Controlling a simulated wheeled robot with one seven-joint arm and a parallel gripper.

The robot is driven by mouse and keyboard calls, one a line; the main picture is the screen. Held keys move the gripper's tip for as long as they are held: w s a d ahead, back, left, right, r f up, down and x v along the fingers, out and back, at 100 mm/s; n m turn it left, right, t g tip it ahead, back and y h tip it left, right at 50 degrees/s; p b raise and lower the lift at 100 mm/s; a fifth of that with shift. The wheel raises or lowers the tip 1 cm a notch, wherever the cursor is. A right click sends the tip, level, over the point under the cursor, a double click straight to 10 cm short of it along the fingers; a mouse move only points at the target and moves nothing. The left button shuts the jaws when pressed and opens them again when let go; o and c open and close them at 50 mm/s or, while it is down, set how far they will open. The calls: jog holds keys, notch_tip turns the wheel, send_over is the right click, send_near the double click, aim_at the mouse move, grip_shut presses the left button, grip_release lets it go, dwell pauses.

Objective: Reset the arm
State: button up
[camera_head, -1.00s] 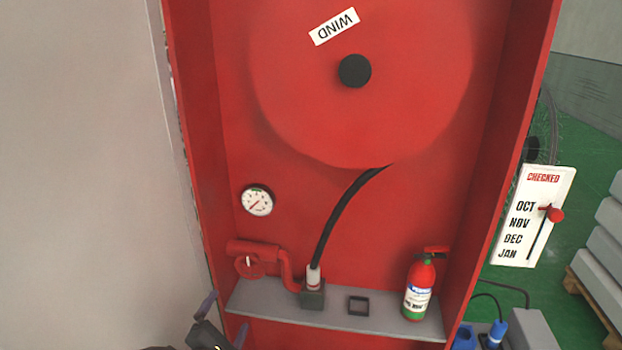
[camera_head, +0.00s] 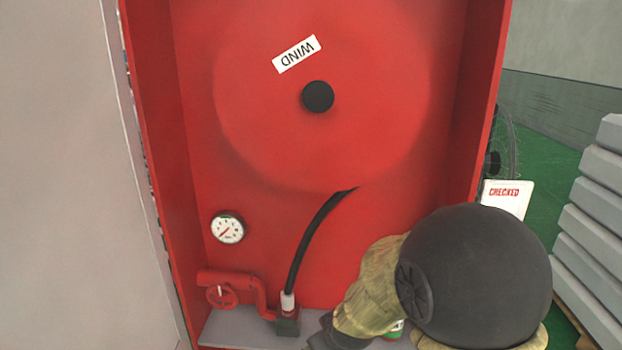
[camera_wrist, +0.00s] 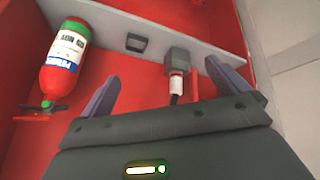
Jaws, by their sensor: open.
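My gripper (camera_wrist: 160,88) is open in the wrist view, with its two purple fingers apart and nothing between them. A red fire extinguisher (camera_wrist: 62,62) stands to the left in that view. In the head view my arm (camera_head: 480,275) covers the lower right, hiding most of the extinguisher and the holder. The gripper fingers are not clear there.
A red cabinet holds a large reel (camera_head: 320,140) with a WIND label, a black hose (camera_head: 310,240), a gauge (camera_head: 228,229) and a red valve wheel (camera_head: 221,296). A CHECKED card (camera_head: 507,197) hangs at the right. Grey slabs (camera_head: 590,235) are stacked beyond it.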

jog(key=s+d+r+m+g+h, duration=0.1)
jog(key=s+d+m+g, duration=0.2)
jog(key=s+d+m, duration=0.3)
jog(key=s+d, duration=0.5)
jog(key=s, duration=0.1)
jog(key=shift+s+r+g, duration=0.15)
jog(key=shift+s+g, duration=0.15)
jog(key=shift+s, duration=0.1)
